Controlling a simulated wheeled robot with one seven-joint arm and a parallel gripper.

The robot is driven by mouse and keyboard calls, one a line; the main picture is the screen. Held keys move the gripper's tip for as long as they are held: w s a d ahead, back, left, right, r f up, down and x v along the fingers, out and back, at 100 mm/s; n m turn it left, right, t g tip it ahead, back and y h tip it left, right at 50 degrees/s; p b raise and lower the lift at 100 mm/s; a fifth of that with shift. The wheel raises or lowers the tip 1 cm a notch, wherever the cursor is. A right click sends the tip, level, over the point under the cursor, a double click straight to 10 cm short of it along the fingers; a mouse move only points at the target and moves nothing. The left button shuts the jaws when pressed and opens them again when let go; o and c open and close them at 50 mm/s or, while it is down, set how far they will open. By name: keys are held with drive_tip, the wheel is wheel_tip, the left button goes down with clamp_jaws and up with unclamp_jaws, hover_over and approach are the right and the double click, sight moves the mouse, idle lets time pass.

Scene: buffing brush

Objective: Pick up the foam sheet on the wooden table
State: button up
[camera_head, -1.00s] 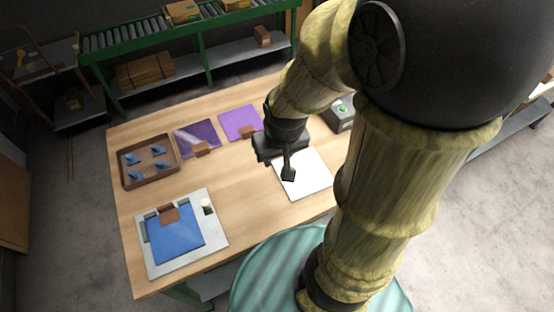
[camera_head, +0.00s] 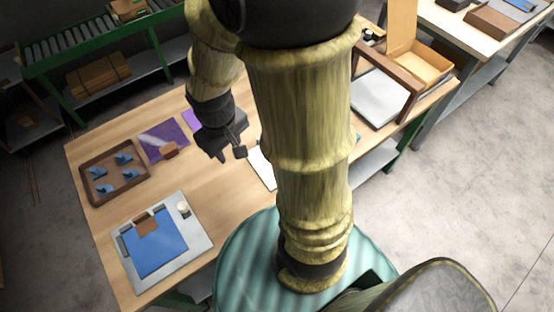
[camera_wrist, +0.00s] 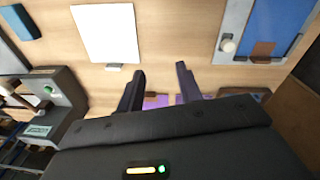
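A flat white sheet, which I take for the foam sheet (camera_head: 262,168), lies on the wooden table (camera_head: 205,185). My arm hides much of it in the head view. The wrist view shows the white sheet (camera_wrist: 106,33) lying flat, with a small light tab at its near edge. My gripper (camera_head: 230,154) is above the table, to the left of the white sheet in the head view. In the wrist view my gripper (camera_wrist: 160,70) has its two fingers apart with nothing between them. The sheet is beyond the fingertips and to their left, apart from them.
A plate with a blue sheet (camera_head: 157,244) and a brown tray (camera_head: 112,200) with several blue pieces occupy the table's left side. A purple sheet (camera_head: 162,140) lies behind them. A device with a green button (camera_wrist: 50,97) stands left in the wrist view. A wooden frame (camera_head: 401,71) stands right.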

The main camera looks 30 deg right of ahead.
drive_tip(key=w+a+f+n+h+b, duration=0.1)
drive_tip(key=w+f+n+h+b, duration=0.5)
drive_tip(key=w+f+n+h, duration=0.5)
wheel_tip(320, 180, down, 4)
drive_tip(key=n+h, duration=0.2)
drive_tip(key=n, duration=0.2)
drive_tip(key=shift+w+a+r+g, duration=0.25)
drive_tip(key=shift+w+g, duration=0.15)
drive_tip(key=p+x, duration=0.1)
drive_tip(key=x, duration=1)
drive_tip(key=shift+s+d+f, duration=0.1)
drive_tip(key=shift+d, duration=0.1)
drive_tip(key=shift+d+f, duration=0.2)
drive_tip(key=shift+d, duration=0.15)
drive_tip(key=p+x, duration=0.1)
drive_tip(key=x, duration=0.4)
drive_tip(key=shift+w+f+p, duration=0.2)
drive_tip(key=shift+p, duration=0.2)
